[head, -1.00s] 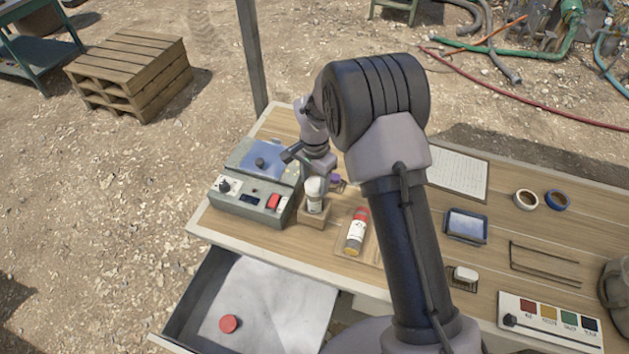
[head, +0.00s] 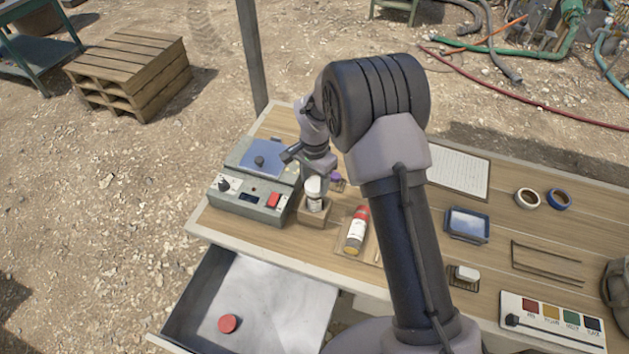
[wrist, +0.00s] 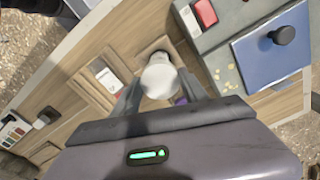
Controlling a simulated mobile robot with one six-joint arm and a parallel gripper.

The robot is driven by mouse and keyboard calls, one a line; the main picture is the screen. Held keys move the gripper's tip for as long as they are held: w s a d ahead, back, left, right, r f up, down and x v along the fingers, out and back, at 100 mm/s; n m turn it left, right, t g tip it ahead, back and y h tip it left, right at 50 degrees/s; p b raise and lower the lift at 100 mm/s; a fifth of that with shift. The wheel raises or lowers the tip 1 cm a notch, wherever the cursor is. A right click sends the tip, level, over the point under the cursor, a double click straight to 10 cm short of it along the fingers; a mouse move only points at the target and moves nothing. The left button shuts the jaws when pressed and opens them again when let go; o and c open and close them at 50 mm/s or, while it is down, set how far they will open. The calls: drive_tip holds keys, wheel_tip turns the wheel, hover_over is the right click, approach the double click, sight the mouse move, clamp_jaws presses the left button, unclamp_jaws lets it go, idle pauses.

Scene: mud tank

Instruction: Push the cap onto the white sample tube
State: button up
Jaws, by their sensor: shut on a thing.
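The white sample tube (head: 316,204) stands upright in a small wooden block (head: 314,222) beside the grey instrument. A white cap (head: 313,184) is at the tube's top; whether it is fully seated I cannot tell. In the wrist view the round white cap (wrist: 160,77) is seen from above, between my fingers, and hides most of the tube. My gripper (wrist: 160,88) is shut on the cap, directly above the block. In the head view my gripper (head: 315,172) is partly hidden by my own wrist.
A grey instrument (head: 248,200) with a blue top stands close left of the block. A red-topped bottle (head: 356,230) lies to the right, and a purple item (head: 337,179) is just behind. An open drawer (head: 270,300) holding a red disc (head: 228,323) juts out in front.

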drive_tip(key=shift+f+b, duration=0.35)
drive_tip(key=shift+b, duration=0.05)
idle(0.4)
drive_tip(key=o, duration=1.9)
drive_tip(key=shift+r, duration=0.1)
drive_tip(key=shift+r+p, duration=2.05)
drive_tip(key=shift+r, duration=1.45)
clamp_jaws()
